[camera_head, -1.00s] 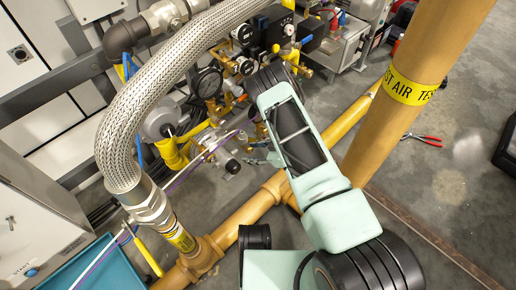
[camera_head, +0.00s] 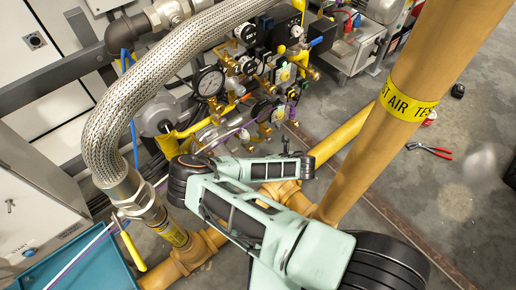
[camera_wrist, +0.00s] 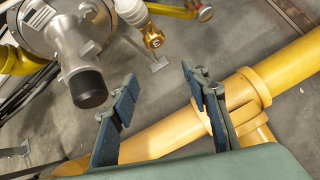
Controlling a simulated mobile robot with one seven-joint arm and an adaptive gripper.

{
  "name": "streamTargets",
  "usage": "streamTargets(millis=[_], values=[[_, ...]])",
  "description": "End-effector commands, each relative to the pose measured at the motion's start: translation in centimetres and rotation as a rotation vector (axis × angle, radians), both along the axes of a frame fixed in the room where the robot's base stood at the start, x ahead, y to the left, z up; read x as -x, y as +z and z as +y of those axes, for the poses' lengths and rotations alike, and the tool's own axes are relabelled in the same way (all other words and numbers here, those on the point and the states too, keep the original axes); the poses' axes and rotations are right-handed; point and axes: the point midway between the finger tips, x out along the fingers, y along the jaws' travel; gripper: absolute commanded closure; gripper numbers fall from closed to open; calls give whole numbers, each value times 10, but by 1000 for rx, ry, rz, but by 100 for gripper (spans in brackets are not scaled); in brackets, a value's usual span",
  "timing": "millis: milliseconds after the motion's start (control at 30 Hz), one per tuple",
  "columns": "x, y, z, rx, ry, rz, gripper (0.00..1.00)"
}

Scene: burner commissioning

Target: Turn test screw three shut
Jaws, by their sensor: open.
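My gripper (camera_wrist: 158,78) is open and empty in the wrist view, its two dark blue-padded fingers apart above the yellow pipe and floor. A brass fitting (camera_wrist: 152,37) below a white collar is just beyond the fingers, near the top middle; nothing touches it. In the head view, several small brass fittings (camera_head: 265,129) are clustered on the valve train, behind my arm. I cannot tell which of them is test screw three, or whether the wrist view's brass fitting is it. I cannot make out my fingers clearly in the head view.
A grey metal body with a black cap (camera_wrist: 88,88) is close left of my fingers. The yellow pipe (camera_wrist: 265,80) runs beneath them. A braided hose (camera_head: 105,130), a pressure gauge (camera_head: 209,82) and an upright pipe (camera_head: 398,105) surround the arm. Red pliers (camera_head: 429,150) lie on open floor.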

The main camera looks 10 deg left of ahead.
Motion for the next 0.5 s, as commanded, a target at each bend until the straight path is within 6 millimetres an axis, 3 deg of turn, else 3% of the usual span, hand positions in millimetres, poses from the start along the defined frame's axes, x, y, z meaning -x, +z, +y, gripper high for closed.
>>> streamTargets(millis=[100, 267, 500], values=[[-3, 12, 10, 108, 160, -136, 57], [-6, 22, 17, 181, 267, -234, 57], [-18, 5, 29, 191, 286, -251, 57]])
